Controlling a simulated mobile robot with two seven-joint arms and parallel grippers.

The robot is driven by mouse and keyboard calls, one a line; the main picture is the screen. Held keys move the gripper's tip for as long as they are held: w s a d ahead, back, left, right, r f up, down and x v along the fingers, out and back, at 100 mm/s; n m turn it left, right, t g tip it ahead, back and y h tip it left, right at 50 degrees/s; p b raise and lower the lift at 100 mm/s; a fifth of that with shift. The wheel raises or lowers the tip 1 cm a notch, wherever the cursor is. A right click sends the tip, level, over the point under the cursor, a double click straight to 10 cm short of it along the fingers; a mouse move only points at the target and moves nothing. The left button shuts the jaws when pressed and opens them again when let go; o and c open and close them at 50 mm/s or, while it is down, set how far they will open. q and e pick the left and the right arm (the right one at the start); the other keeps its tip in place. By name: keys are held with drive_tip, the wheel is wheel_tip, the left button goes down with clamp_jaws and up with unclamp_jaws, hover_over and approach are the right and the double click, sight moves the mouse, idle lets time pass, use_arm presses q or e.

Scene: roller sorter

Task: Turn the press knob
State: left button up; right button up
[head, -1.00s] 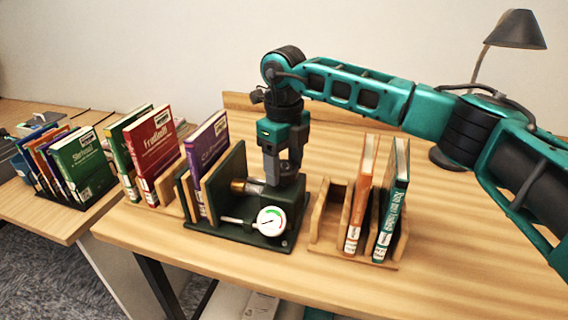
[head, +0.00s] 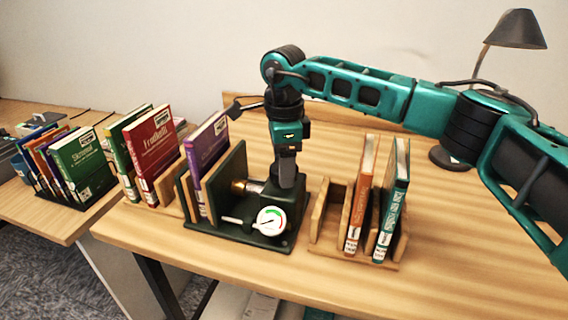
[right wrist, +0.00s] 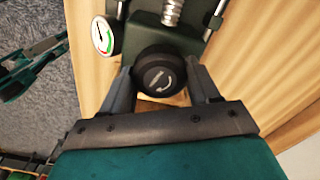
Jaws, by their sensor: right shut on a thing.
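The dark green press (head: 285,205) stands on the table with a round white gauge (head: 271,220) on its front. A purple book (head: 208,150) stands upright in its left part. My right gripper (head: 287,178) points down over the press's right block. In the right wrist view the black round knob (right wrist: 160,76), marked with a white curved arrow, sits between the two fingers of my right gripper (right wrist: 160,85), which is shut on it. In the head view the gripper hides the knob. The gauge also shows in the wrist view (right wrist: 103,36), beside a metal spring-like screw (right wrist: 172,12).
A wooden rack (head: 325,225) with an orange book (head: 361,195) and a teal book (head: 392,200) stands close on the right. A red book (head: 153,150) and other books stand to the left. A lamp (head: 515,30) stands behind my right arm. The front right tabletop is clear.

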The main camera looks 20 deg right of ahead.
drive_tip(key=shift+n, duration=0.7)
drive_tip(key=o, duration=1.1)
drive_tip(key=shift+c, duration=0.2)
drive_tip(key=shift+r, duration=0.1)
wheel_tip(320, 180, up, 13)
